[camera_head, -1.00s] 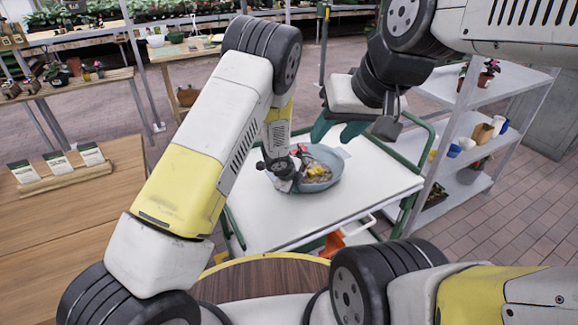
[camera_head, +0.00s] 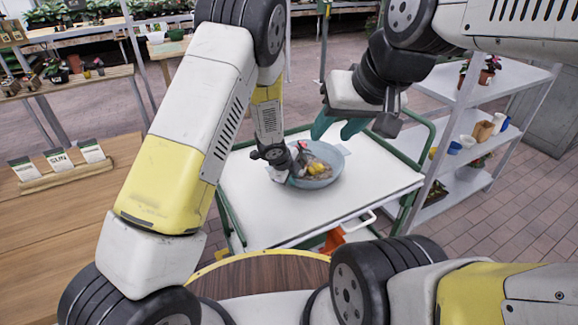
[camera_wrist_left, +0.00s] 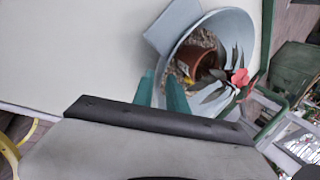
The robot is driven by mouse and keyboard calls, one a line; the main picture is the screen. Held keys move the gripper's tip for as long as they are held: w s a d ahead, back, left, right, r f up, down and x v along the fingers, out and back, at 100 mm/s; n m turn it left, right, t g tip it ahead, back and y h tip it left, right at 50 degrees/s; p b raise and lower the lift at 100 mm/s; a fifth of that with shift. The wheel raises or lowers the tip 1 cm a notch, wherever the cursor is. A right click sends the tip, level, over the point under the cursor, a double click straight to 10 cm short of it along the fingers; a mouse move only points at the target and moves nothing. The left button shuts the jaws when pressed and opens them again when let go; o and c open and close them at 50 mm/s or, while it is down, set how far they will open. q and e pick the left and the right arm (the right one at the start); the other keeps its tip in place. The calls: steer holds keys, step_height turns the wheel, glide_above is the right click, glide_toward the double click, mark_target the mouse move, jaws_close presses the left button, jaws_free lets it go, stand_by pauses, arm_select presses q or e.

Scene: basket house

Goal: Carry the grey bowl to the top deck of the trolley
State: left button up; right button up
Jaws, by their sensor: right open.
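The grey bowl (camera_head: 322,182) stands on the white top deck (camera_head: 262,216) of the green-framed trolley. It holds a brown pot (camera_wrist_left: 197,62), a red flower with dark leaves (camera_wrist_left: 240,77) and something yellow (camera_head: 317,169). My left gripper (camera_head: 285,165) is at the bowl's left side. In the left wrist view its two green fingers (camera_wrist_left: 160,92) are apart at the bowl's rim, with a narrow gap between them. Contact with the rim is hard to tell. My right gripper (camera_head: 340,125) is open and empty above the far side of the deck, beyond the bowl.
A wooden table (camera_head: 60,215) with seed packets stands at the left. A white shelf unit (camera_head: 480,150) with pots and cups stands to the right of the trolley. The deck in front of and to the right of the bowl is clear.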

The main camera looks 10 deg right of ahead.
arm_select(q)
steer(key=s+a+r+n+t+y, duration=0.1)
steer(key=s+a+r+n, duration=0.2)
steer(key=a+r+n, duration=0.55)
steer(key=s+a+r+n+t+y, duration=0.1)
steer(key=s+a+r+n, duration=0.25)
steer(key=a+r, duration=1)
steer(key=s+a+r+n, duration=0.1)
steer(key=s+r+n, duration=0.5)
steer(key=s, duration=0.4)
steer(key=s+a+r+n, duration=0.2)
steer(key=s+r+n, duration=0.4)
steer(key=s, duration=0.5)
steer(key=shift+r+n+g+h, duration=0.3)
steer(key=shift+r, duration=0.1)
